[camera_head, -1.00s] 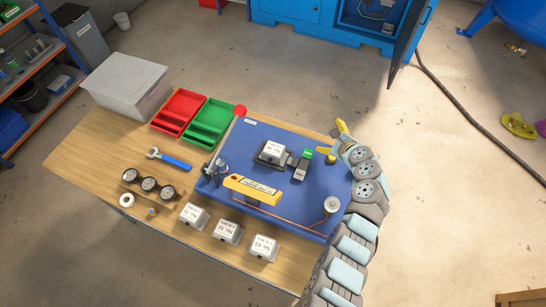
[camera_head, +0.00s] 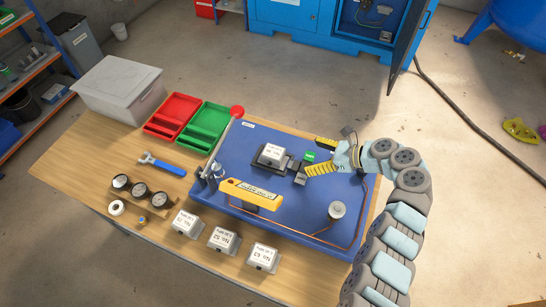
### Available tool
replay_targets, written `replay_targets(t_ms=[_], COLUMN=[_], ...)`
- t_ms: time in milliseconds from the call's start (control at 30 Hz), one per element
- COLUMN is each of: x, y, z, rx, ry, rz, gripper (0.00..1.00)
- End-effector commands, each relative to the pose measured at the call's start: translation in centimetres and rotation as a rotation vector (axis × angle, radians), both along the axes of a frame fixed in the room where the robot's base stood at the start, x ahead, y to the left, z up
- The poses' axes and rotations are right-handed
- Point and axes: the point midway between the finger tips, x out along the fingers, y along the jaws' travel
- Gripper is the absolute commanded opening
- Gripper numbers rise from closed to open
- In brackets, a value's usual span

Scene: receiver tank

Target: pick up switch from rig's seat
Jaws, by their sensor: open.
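The switch (camera_head: 272,153) is a small pale box with a printed label, sitting on a dark seat on the blue rig board (camera_head: 240,143). My gripper (camera_head: 311,155) has two yellow ribbed fingers spread apart, pointing left toward the switch from the right side of the board. The fingers are empty and apart from the switch. A small green part (camera_head: 309,157) shows between the fingertips. A dark block (camera_head: 300,178) lies between the seat and the lower finger. I cannot tell the gripper's height above the board.
A yellow labelled bar (camera_head: 250,193) stands in front of the switch. Several similar labelled boxes (camera_head: 223,239) line the table's front edge. Red (camera_head: 172,116) and green (camera_head: 207,126) trays, a grey bin (camera_head: 117,88), a wrench (camera_head: 162,163) and gauges (camera_head: 139,190) are to the left.

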Motion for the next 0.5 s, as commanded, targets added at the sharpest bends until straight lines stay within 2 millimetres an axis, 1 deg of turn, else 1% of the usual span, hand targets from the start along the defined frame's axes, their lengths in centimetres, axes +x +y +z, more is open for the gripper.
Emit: replay_targets(t_ms=[33, 300, 500], x=[0.3, 1.9, 2.8], y=[0.8, 4.7, 6.8], z=[-0.6, -2.8, -4.1], rx=[0.001, -0.001, 0.0], ry=[0.0, -0.002, -0.001], rz=[0.001, 0.0, 0.0], gripper=[0.96, 0.96, 0.96])
